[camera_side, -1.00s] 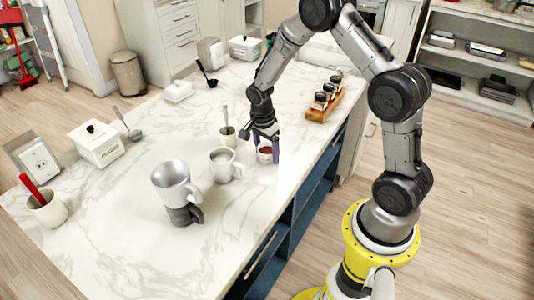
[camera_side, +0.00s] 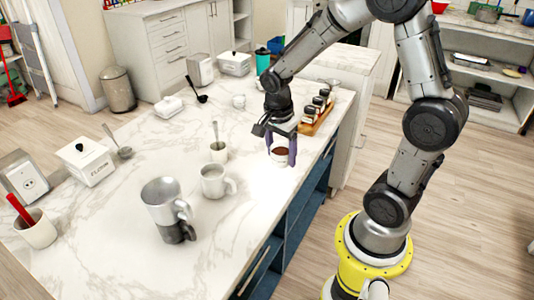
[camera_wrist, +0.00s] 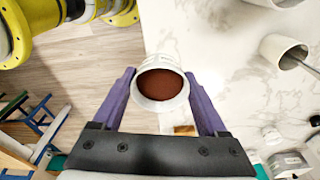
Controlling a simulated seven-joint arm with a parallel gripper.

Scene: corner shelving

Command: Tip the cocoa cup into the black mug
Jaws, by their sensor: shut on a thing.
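The cocoa cup (camera_side: 281,157) is a small white cup with dark brown contents. My gripper (camera_side: 282,150), with purple fingers, is shut on it from both sides. In the wrist view the cocoa cup (camera_wrist: 162,101) sits between the fingers of my gripper (camera_wrist: 161,86), its brown contents facing the camera. It looks about upright, near the counter's right edge; its height above the counter is hard to tell. The black mug (camera_side: 177,232) stands at the front middle of the counter. A silver-grey mug (camera_side: 164,203) appears stacked on it and hides its mouth.
A white mug (camera_side: 213,184) and a small cup with a spoon (camera_side: 218,153) stand between my gripper and the black mug. A wooden rack of jars (camera_side: 318,113) is close behind my gripper. A flour box (camera_side: 86,163) is at the left.

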